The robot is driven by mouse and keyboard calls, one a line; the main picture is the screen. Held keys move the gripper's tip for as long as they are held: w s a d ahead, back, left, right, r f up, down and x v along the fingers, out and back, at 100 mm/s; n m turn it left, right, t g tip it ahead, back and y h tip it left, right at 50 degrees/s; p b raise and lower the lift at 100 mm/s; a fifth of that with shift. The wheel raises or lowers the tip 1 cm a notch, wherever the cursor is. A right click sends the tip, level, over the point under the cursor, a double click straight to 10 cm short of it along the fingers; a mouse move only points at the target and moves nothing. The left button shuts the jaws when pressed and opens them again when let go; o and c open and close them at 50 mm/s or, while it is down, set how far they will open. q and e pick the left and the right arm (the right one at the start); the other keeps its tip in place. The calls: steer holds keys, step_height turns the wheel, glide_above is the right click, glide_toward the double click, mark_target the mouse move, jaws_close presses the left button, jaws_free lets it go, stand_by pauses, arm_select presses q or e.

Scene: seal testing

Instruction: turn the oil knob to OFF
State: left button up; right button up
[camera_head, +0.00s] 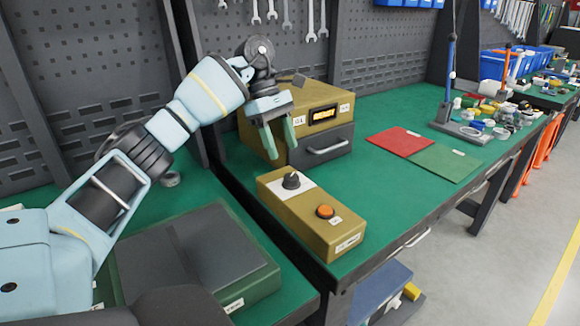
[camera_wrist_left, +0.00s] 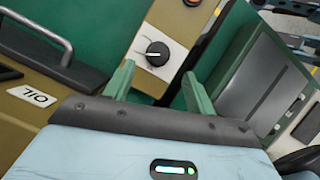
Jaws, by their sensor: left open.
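The oil knob (camera_head: 291,180) is a black dial on a white plate, on top of a brass-coloured control box (camera_head: 300,228) at the front of the green bench. It also shows in the left wrist view (camera_wrist_left: 157,54), with a pale pointer mark. My left gripper (camera_head: 282,146) is above and behind the knob, pointing down, its green fingers apart and empty. In the left wrist view the open fingers (camera_wrist_left: 153,86) stand on either side of the picture below the knob, not touching it. My right gripper is not in view.
A brass and grey oil unit (camera_head: 322,140) with a lit orange display and a drawer handle stands behind the box. An orange button (camera_head: 325,211) sits beside the knob. Red (camera_head: 400,141) and green (camera_head: 444,162) mats lie to the right. A dark-lidded case (camera_head: 195,262) is at the left.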

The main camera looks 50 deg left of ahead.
mark_target(291, 176)
arm_select(q)
steer(key=x, duration=0.6)
steer(key=shift+f+b, duration=0.1)
steer(key=shift+b, duration=0.3)
steer(key=shift+f, duration=0.3)
steer(key=shift+d+f, duration=0.15)
steer(key=shift+f, duration=0.05)
steer(key=c, duration=1)
steer(key=shift+o, duration=0.2)
